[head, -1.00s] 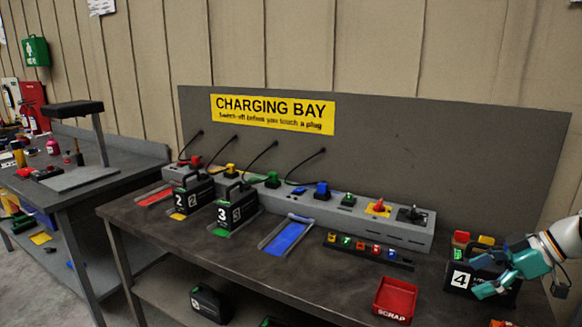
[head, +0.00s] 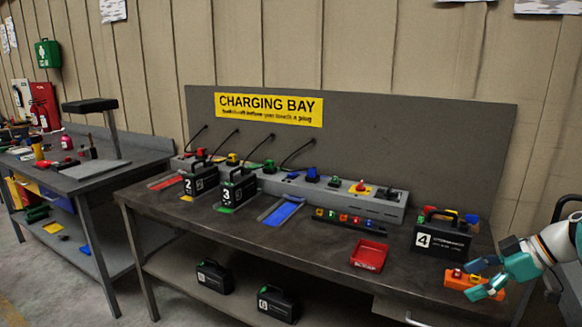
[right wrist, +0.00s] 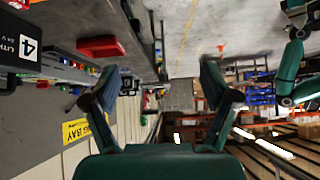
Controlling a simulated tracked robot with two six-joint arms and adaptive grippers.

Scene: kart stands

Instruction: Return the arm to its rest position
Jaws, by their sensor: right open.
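My right gripper (head: 490,279) shows at the right of the head view, in front of the bench's right end, with an orange block-like object (head: 470,281) just behind it. In the right wrist view its two fingers (right wrist: 165,90) are spread wide with nothing between them. The black battery case marked 4 (head: 441,240) stands upright on the bench, left of and apart from the gripper; it also shows in the right wrist view (right wrist: 20,45) at the upper left. My left gripper is not in the head view.
The charging bench (head: 330,250) holds cases 2 (head: 200,181) and 3 (head: 238,188), a blue tray (head: 281,212) and the red scrap bin (head: 369,256). More black cases (head: 213,277) sit on the lower shelf. A second bench (head: 95,180) stands at the left. A dark chair-like frame (head: 566,207) is at the far right.

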